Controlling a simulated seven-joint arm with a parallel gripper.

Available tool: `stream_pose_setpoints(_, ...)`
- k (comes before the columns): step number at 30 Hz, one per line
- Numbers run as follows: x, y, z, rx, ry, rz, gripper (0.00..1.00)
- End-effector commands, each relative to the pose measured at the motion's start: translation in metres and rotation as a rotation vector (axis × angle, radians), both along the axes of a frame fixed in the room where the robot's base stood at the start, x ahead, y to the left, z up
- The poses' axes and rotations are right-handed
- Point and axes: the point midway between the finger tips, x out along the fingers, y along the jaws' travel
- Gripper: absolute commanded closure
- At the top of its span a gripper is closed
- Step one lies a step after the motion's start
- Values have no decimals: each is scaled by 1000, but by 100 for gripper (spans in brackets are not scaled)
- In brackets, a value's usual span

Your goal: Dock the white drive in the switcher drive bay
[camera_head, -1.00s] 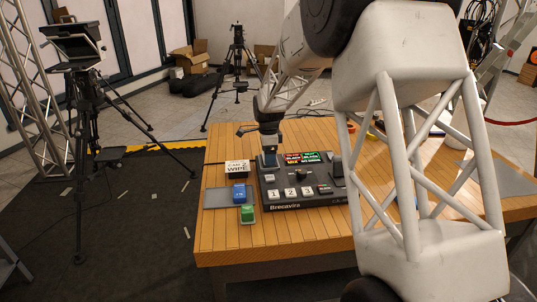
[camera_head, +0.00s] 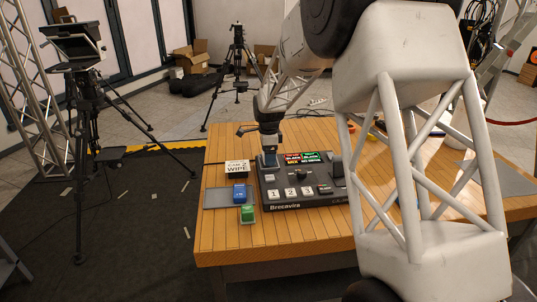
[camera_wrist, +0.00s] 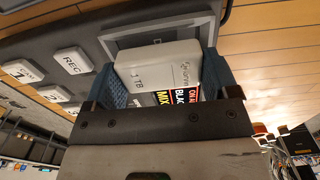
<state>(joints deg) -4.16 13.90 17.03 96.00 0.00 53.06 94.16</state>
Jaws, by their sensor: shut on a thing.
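The white drive (camera_wrist: 160,68), marked 1 TB, is between the blue-padded fingers of my gripper (camera_wrist: 163,78) in the wrist view. My gripper is shut on it. The drive's far end overlaps the grey-framed drive bay (camera_wrist: 122,42); I cannot tell whether it is inside or just above. In the head view my gripper (camera_head: 269,157) points down at the back left of the dark switcher (camera_head: 318,198). The drive is not clearly visible there, and the bay is hidden around the fingers.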

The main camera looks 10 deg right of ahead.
Motion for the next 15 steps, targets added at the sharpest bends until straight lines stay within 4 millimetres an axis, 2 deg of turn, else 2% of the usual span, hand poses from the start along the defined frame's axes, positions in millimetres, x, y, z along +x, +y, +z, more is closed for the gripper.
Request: stream_pose_setpoints(15,0,0,-6,0,0,0,47)
